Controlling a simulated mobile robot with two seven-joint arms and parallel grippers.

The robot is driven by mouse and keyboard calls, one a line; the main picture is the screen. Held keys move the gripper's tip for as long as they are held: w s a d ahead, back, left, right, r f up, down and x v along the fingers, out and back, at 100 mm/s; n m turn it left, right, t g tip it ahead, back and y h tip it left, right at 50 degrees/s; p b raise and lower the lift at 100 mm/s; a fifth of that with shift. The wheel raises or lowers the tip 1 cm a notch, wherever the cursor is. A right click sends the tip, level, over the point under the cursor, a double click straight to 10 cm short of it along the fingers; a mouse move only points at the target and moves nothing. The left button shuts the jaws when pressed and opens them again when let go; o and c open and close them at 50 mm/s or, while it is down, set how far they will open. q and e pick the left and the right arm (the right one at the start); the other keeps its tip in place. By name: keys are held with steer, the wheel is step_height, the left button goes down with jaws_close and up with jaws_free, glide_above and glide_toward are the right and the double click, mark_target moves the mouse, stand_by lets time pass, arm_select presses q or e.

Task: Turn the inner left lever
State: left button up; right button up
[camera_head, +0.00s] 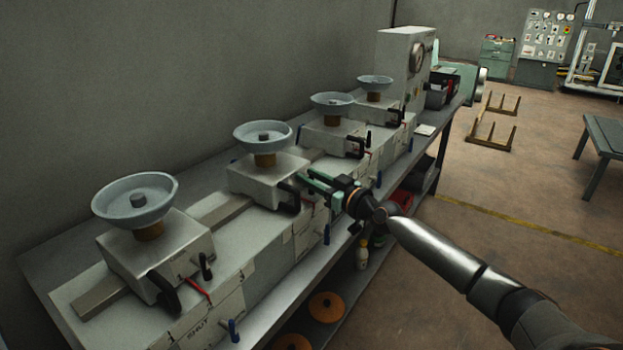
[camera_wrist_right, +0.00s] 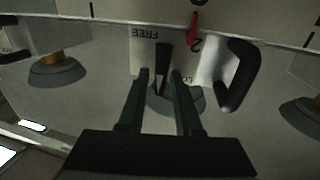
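My right gripper (camera_head: 307,176) is at the front of the second unit from the left, a grey box (camera_head: 262,180) with a round dish (camera_head: 262,134) on top. In the wrist view, my right gripper (camera_wrist_right: 159,74) is open, with its two green fingers apart. A small black lever (camera_wrist_right: 163,58) stands between the fingertips, beside a FREE label. I see a gap on its sides, so it does not look clamped. In the head view the gripper hides this lever. A black curved handle (camera_wrist_right: 240,75) stands right of the fingers. My left gripper is not in view.
Similar dish-topped units stand in a row: one nearer (camera_head: 155,250), two farther (camera_head: 333,135). Each has a black handle, such as the nearest one (camera_head: 163,293). Blue levers (camera_head: 233,331) line the bench front. The floor (camera_head: 480,230) right of the bench is largely clear.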

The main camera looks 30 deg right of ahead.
mark_target(316, 195)
jaws_close()
stand_by(0.7)
steer(key=m, duration=0.2)
steer(key=shift+w+d+m+g+p, duration=0.1)
steer(key=shift+d+m+g+p, duration=0.2)
steer(key=shift+m+p, duration=0.1)
steer(key=m, duration=0.4)
steer(key=shift+w+d+f+g, duration=0.15)
steer(key=shift+d+f+g, duration=0.15)
steer(key=shift+g, duration=0.1)
steer(key=m, duration=0.1)
steer(key=m+y, duration=0.1)
steer(key=m, duration=0.1)
steer(key=m+g, duration=0.1)
steer(key=shift+w+d+f+m+y, duration=0.1)
steer(key=shift+d+f+m+y, duration=0.2)
steer(key=shift+m, duration=0.1)
steer(key=m, duration=0.2)
steer(key=f+m+y+p, duration=0.1)
steer(key=m, duration=0.1)
steer(key=shift+g, duration=0.3)
